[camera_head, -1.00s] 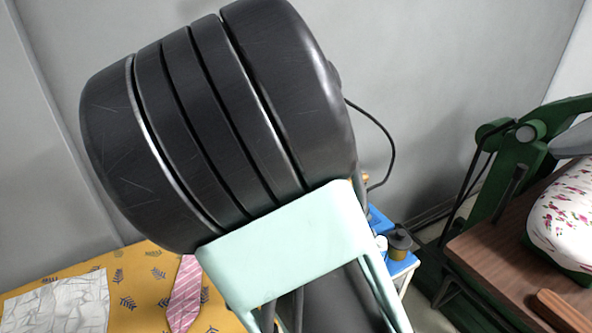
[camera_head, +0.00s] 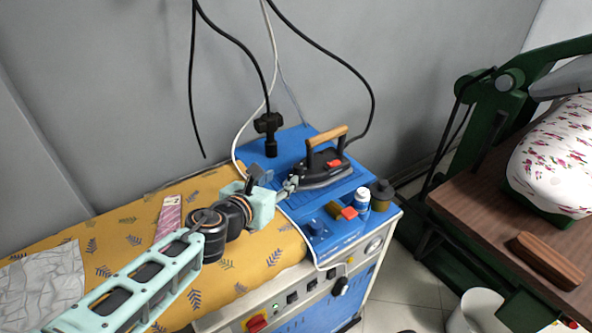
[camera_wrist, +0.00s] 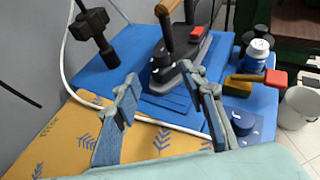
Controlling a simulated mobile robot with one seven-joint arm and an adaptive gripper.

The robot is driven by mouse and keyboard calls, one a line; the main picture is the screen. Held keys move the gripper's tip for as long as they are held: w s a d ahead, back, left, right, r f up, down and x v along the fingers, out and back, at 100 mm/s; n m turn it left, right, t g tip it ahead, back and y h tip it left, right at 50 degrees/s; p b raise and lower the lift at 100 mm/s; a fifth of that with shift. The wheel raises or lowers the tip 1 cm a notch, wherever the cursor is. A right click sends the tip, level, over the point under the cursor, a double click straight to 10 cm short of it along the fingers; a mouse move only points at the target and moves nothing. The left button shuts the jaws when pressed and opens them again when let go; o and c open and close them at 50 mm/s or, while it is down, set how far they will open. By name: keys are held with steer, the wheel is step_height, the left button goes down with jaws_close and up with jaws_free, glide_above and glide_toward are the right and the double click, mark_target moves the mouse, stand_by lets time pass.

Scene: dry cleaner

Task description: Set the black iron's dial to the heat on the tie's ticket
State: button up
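The black iron (camera_head: 325,168), with a wooden handle and a red part on top, rests on the blue end of the ironing table. It also shows in the wrist view (camera_wrist: 188,48), where a dark round knob (camera_wrist: 160,58), which looks like the dial, is on its near end. Its setting is too small to read. My gripper (camera_head: 288,186) is at the iron's near left end; in the wrist view the fingers (camera_wrist: 165,98) are apart with nothing between them, short of the knob. The pink tie (camera_head: 167,216) lies on the yellow cloth, partly hidden by my arm. I cannot make out its ticket.
A black hanging fitting (camera_head: 268,124) is behind left. A white hose crosses the table edge. A floral press pad (camera_head: 560,150) is at right.

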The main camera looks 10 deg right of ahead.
mark_target(296, 168)
steer(key=x, duration=1)
steer(key=shift+w+d+f+b, duration=0.2)
steer(key=shift+w+b, duration=0.05)
steer(key=shift+b, duration=0.1)
steer(key=shift+c, duration=0.2)
jaws_close()
